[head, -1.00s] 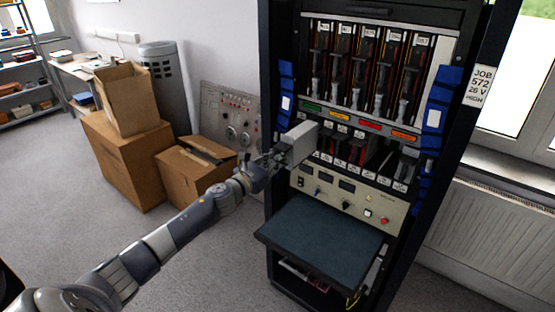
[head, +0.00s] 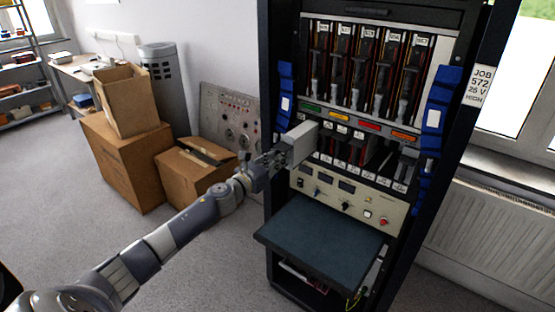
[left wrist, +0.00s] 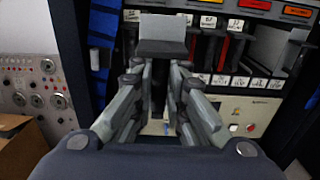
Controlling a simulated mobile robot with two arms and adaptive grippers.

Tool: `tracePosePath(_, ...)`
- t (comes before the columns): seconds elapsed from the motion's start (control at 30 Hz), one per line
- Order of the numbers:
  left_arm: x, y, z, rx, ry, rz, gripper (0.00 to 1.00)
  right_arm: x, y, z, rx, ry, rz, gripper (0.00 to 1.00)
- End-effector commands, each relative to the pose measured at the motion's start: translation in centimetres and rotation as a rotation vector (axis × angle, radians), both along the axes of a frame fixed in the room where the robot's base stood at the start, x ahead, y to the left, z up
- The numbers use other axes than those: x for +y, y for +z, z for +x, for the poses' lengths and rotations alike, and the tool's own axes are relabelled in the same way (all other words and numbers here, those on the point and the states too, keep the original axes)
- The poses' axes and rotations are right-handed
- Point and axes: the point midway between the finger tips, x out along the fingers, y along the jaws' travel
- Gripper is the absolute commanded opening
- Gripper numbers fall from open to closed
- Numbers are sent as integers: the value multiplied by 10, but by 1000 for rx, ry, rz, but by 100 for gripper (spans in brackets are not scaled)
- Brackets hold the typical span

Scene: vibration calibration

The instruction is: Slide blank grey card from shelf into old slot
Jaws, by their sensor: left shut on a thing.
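My left gripper (head: 284,158) is shut on the blank grey card (head: 303,141) and holds it in front of the left end of the rack's lower card row (head: 350,152). In the left wrist view, the card (left wrist: 163,46) stands out beyond the fingertips (left wrist: 163,66). The card's far end overlaps the row, and I cannot tell whether it is inside a slot. The card and gripper hide the leftmost slots. The dark shelf (head: 322,240) below the control panel is bare. My right gripper is not in view.
The upper row (head: 366,75) holds several labelled cards. Below the lower row is a control panel (head: 345,193) with knobs and a red button. Blue holders (head: 434,105) flank the rows. Cardboard boxes (head: 205,170) and a metal panel (head: 230,115) stand to the left.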

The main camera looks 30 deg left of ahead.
Motion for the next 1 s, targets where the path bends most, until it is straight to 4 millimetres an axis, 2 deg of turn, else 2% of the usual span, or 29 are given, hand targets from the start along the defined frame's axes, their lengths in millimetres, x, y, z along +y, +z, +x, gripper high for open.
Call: tracePosePath(1.0,-4,1,41,-3,-1,0,0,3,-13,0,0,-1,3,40)
